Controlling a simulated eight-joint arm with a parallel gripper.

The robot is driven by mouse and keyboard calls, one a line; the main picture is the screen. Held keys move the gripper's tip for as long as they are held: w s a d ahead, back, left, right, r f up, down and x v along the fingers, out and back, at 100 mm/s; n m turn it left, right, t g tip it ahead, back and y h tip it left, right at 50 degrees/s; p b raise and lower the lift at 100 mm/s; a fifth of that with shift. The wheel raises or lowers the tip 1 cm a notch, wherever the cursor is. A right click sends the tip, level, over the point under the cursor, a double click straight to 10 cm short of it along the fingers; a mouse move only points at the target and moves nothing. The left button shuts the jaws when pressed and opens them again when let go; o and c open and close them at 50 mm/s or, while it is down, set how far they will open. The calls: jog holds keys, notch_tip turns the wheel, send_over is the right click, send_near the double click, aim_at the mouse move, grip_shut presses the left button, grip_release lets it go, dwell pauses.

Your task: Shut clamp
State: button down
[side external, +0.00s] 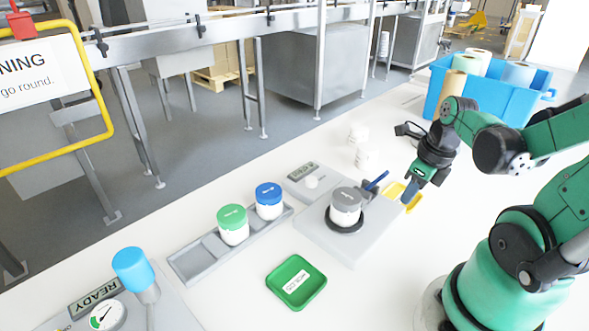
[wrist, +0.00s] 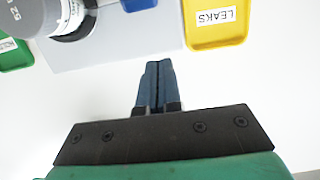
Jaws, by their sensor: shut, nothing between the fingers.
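A jar with a grey lid (side external: 346,198) stands upright in a dark ring on a pale grey block (side external: 322,232). The clamp's blue handle (side external: 376,181) sticks up at the block's back right, beside the jar; its end also shows at the top of the wrist view (wrist: 138,4). Whether the clamp's jaw touches the jar is too small to tell. My gripper (side external: 409,196) is right of the block, pointing down, apart from the handle. In the wrist view its blue fingers (wrist: 154,66) are together and empty, over white table, with the handle beyond them.
A yellow tray marked LEAKS (wrist: 215,20) lies close to my gripper, partly behind it in the side view. A green tray (side external: 296,282) lies in front of the block. A grey rack (side external: 200,258) holds jars with green and blue lids. A blue bin (side external: 487,95) stands behind.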

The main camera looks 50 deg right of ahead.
jog(key=shift+w+r, duration=0.45)
jog(key=shift+w, duration=0.45)
jog(key=shift+w+r, duration=0.45)
jog(key=shift+w, duration=0.4)
jog(key=shift+w+r, duration=0.25)
jog(key=shift+w, duration=0.15)
jog(key=shift+w+r, duration=0.35)
jog(key=shift+w, duration=0.3)
jog(key=shift+w+r, duration=0.15)
jog(key=shift+w, duration=0.65)
jog(key=shift+w+r, duration=0.15)
jog(key=shift+w, duration=0.6)
jog(key=shift+r, duration=0.8)
jog(key=shift+s, duration=0.15)
